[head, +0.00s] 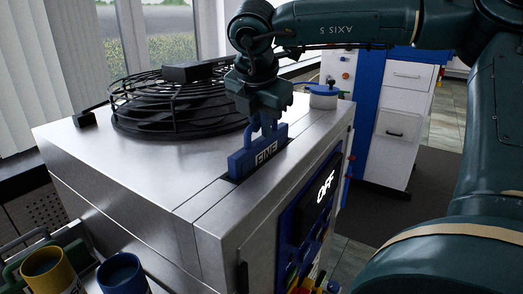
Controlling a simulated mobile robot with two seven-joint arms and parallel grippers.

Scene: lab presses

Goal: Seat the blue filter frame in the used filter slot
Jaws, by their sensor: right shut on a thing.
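The blue filter frame (240,163), with a pale label reading "FINE", stands upright at the top of the metal machine (190,190). Its lower edge meets a dark slot (231,181) in the machine's top; how deep it sits inside is hidden. My right gripper (267,124) is above the frame, pointing down, shut on the frame's upper handle part. My left gripper is not in view.
A black round fan guard (172,103) stands on the machine behind the frame. A blue-lidded pot (323,98) is at the top's far right corner. A front panel (322,190) reads "OFF". A yellow cup (46,270) and a blue cup (122,273) are at lower left.

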